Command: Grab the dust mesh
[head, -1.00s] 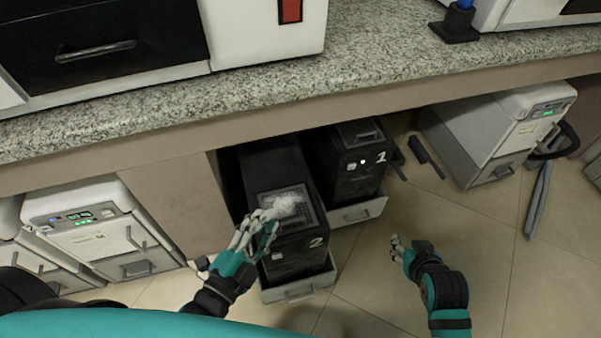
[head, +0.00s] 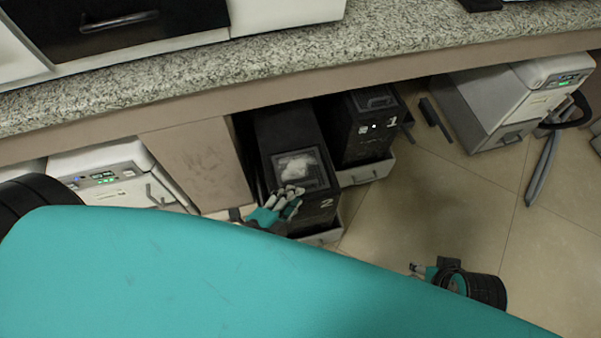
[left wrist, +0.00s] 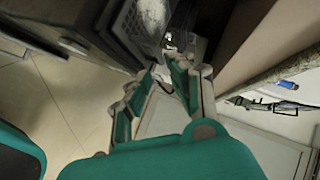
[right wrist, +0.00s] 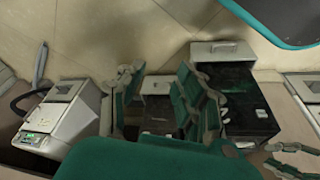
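The dust mesh (head: 321,178) is a dark framed grille with a clump of white dust, set in the top of the black unit marked 2 (head: 315,216). It also shows at the top of the left wrist view (left wrist: 129,22). My left gripper (head: 291,197) is at the near edge of the mesh, with its fingers apart and empty in the left wrist view (left wrist: 165,76). I cannot tell whether it touches the unit. My right gripper (head: 417,269) is low over the floor at right. Its fingers are apart and empty in the right wrist view (right wrist: 158,78).
A black unit marked 1 (head: 362,135) stands right of unit 2, both in white drawer-like trays under a granite counter (head: 230,68). A brown panel (head: 200,165) stands close on the left. White machines flank them.

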